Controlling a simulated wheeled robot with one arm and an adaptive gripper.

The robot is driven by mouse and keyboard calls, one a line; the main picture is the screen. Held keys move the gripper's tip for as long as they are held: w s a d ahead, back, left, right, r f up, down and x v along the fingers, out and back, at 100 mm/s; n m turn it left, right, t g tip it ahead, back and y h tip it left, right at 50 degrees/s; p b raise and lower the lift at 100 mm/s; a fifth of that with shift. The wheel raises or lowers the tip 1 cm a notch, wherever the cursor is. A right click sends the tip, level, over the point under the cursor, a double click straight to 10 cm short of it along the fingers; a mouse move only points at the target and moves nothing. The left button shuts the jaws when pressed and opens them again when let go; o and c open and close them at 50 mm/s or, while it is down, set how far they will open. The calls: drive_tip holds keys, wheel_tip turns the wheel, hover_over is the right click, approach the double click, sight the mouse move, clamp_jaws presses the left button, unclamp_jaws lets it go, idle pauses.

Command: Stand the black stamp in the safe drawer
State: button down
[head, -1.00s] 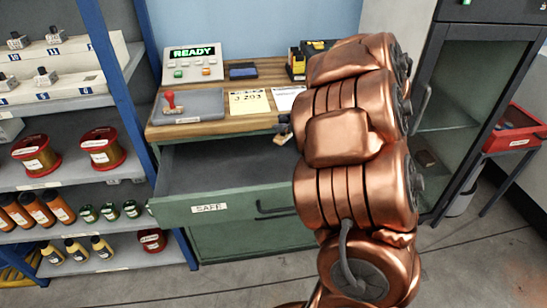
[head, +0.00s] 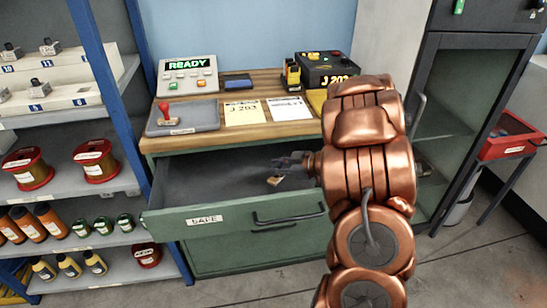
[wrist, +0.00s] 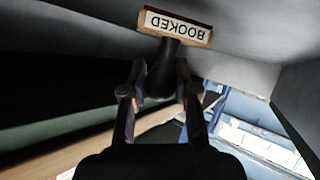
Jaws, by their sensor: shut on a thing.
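The black stamp shows in the wrist view (wrist: 174,27) as a black handle on a wooden block whose white face reads BOOKED, upside down in the picture. My gripper (wrist: 160,80) is shut on its handle. In the head view my gripper (head: 290,163) reaches in from the right over the open safe drawer (head: 205,222), with the stamp's pale block (head: 275,180) below its tip. The drawer is green, labelled SAFE, with a dark grey inside. The block looks low within the drawer; I cannot tell whether it touches the floor.
On the bench (head: 250,138) above stand a red-handled stamp (head: 167,112) on a grey tray (head: 185,127), a READY console (head: 188,75), paper cards and a dark J 203 box (head: 327,70). A shelf (head: 80,190) stands left. The drawer's left part looks clear.

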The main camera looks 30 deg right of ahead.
drive_tip(key=shift+w+d+r, duration=0.1)
drive_tip(key=shift+w+d, duration=0.15)
drive_tip(key=shift+w, duration=0.35)
drive_tip(key=shift+w+d+f, duration=0.1)
drive_tip(key=shift+w+d, duration=0.15)
drive_tip(key=shift+w, duration=0.35)
drive_tip(key=shift+w+d+r, duration=0.1)
drive_tip(key=shift+w+d, duration=0.15)
drive_tip(key=shift+w, duration=0.35)
drive_tip(key=shift+w+d+f+p, duration=0.15)
drive_tip(key=shift+w+d+p, duration=0.1)
drive_tip(key=shift+w, duration=0.35)
drive_tip(key=shift+w+d+f+p, duration=0.15)
drive_tip(key=shift+w+d, duration=0.1)
drive_tip(key=shift+w, duration=0.35)
drive_tip(key=shift+s+f, duration=0.1)
drive_tip(key=shift+f, duration=0.3)
drive_tip(key=shift+f, duration=0.15)
drive_tip(key=c, duration=0.9)
unclamp_jaws()
drive_tip(key=shift+s+d+r, duration=0.1)
drive_tip(key=shift+s+r, duration=0.05)
drive_tip(key=shift+r, duration=0.1)
drive_tip(key=v, duration=1.1)
drive_tip(key=shift+s+d+r, duration=0.1)
drive_tip(key=shift+s+r, duration=0.1)
drive_tip(key=shift+s, duration=0.05)
